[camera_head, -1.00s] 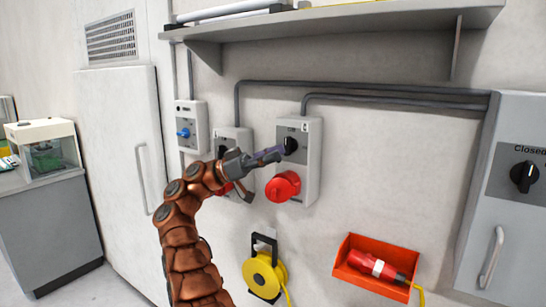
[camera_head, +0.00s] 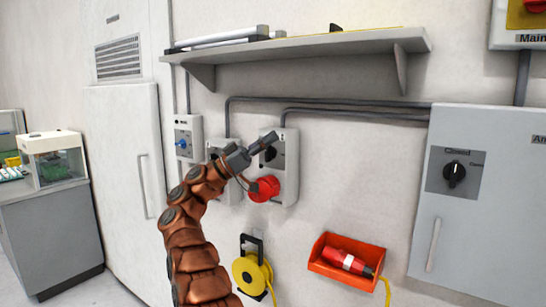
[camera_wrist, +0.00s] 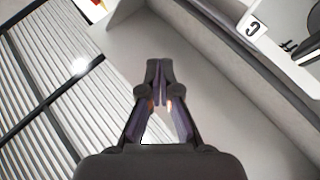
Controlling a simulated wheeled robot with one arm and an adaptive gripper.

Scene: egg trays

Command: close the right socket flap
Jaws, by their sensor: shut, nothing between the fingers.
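The right socket box (camera_head: 290,165) is a grey wall unit with a black rotary knob (camera_head: 269,154) and a round red flap (camera_head: 264,188) low on its front. I cannot tell clearly how far the flap stands open. My gripper (camera_head: 272,137) is shut and empty, its tips in front of the upper part of this box, above the knob and the red flap. In the wrist view my closed fingers (camera_wrist: 158,82) point at grey surfaces, and the red flap is not clearly in sight there.
A middle socket box (camera_head: 229,193) is partly hidden behind my gripper. A box with a blue socket (camera_head: 188,138) hangs further left. A shelf (camera_head: 300,50) juts out above. A yellow cable reel (camera_head: 252,272) and an orange bin (camera_head: 345,262) hang below. A grey cabinet (camera_head: 480,210) stands right.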

